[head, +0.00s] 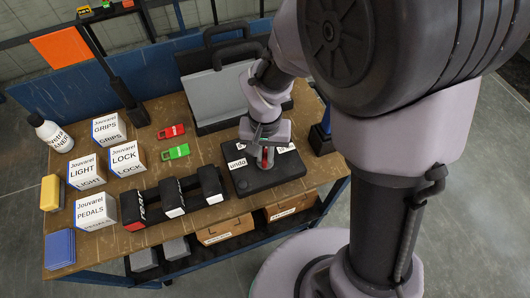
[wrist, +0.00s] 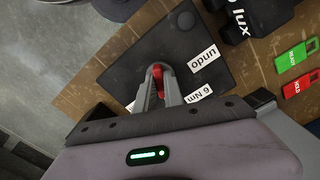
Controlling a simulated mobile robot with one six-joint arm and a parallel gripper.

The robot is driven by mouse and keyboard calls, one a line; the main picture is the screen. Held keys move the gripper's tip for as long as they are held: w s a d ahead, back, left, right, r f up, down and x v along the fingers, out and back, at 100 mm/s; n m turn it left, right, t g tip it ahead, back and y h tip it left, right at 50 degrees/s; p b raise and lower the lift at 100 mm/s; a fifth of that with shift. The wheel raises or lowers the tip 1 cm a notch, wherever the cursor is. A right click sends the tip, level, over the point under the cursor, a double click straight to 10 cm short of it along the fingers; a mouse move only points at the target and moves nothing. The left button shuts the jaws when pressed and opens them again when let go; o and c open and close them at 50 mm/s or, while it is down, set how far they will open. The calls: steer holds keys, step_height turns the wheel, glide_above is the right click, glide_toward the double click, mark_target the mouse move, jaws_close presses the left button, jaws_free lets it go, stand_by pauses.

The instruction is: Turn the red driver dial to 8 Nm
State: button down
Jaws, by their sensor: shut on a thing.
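The red driver dial (head: 266,158) sits on a black box (head: 283,172) at the right part of the bench. My gripper (wrist: 157,70) reaches down onto the box, its two fingers shut on the red dial, which shows between them in the wrist view (wrist: 158,74). White labels lie around the dial: "undo" (wrist: 202,54) and "6 Nm" (wrist: 193,104) can be read in the wrist view. Other labels are partly hidden by my fingers, and I cannot read an 8 Nm mark. Which way the dial points cannot be told.
White cartons (head: 124,157) and a bottle (head: 50,131) stand further left. A grey case (head: 222,93) stands behind the box.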

mark_target(265, 156)
steer(key=c, duration=1.4)
jaws_free()
steer(key=shift+c, duration=0.2)
steer(key=shift+r, duration=0.1)
step_height(265, 156, up, 17)
steer(key=p, duration=0.6)
steer(key=shift+r, duration=0.1)
